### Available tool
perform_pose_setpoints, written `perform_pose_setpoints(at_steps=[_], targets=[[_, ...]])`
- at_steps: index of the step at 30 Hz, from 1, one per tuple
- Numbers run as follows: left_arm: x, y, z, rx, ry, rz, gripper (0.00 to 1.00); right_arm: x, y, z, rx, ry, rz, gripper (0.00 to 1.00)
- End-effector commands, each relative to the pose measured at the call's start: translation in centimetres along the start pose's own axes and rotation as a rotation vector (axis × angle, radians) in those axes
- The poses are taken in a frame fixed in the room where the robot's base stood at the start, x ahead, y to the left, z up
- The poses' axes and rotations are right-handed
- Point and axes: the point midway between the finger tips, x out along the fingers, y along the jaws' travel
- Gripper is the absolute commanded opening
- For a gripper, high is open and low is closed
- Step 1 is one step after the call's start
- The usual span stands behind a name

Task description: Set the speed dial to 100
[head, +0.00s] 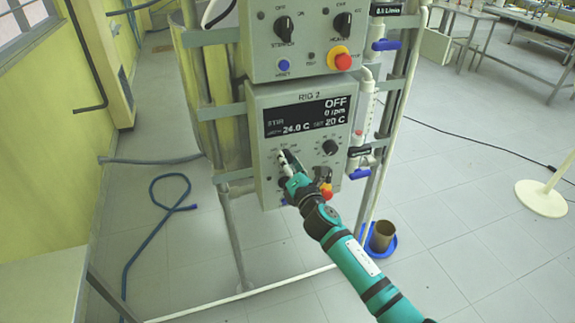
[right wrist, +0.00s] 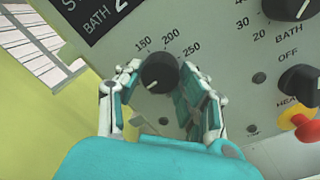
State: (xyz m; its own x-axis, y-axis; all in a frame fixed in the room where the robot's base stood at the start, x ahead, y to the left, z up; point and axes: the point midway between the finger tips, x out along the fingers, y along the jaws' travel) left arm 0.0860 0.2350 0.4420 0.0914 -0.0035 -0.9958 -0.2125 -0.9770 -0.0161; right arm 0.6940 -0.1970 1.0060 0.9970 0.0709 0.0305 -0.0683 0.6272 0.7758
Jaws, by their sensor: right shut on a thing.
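The speed dial (right wrist: 159,73) is a round black knob on the grey RIG 2 control box (head: 262,185). In the right wrist view its white pointer mark faces the lower left. The numbers 150, 200 and 250 show above it; any lower numbers are hidden. My right gripper (right wrist: 160,88) has a finger on each side of the knob and is shut on it. In the head view the right gripper (head: 287,160) covers the dial. The display (head: 307,116) reads OFF, 0 rpm, 24.0 C and set 20 C. My left gripper is not in view.
A bath knob (head: 330,147) sits right of the dial, with a red button on yellow (head: 327,190) below it. Another control box (head: 300,40) is above. Metal posts and tubing (head: 385,120) stand close on the right. The floor in front is mostly clear.

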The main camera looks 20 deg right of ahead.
Motion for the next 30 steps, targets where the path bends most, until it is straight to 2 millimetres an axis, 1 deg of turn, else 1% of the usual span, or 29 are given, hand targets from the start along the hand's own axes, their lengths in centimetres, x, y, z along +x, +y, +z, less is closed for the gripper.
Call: perform_pose_setpoints(at_steps=[6, 18, 24, 30], targets=[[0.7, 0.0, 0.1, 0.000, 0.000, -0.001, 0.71, 0.0, -0.1, -0.1, 0.208, -0.010, 0.001, 0.07], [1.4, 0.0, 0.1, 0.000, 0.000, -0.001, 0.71, 0.0, 0.0, -0.1, 0.575, -0.028, 0.004, 0.07], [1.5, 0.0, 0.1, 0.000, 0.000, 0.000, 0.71, 0.0, 0.0, -0.1, 0.717, -0.035, 0.004, 0.07], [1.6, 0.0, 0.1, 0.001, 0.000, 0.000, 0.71, 0.0, 0.1, -0.1, 0.814, -0.038, 0.005, 0.07]])
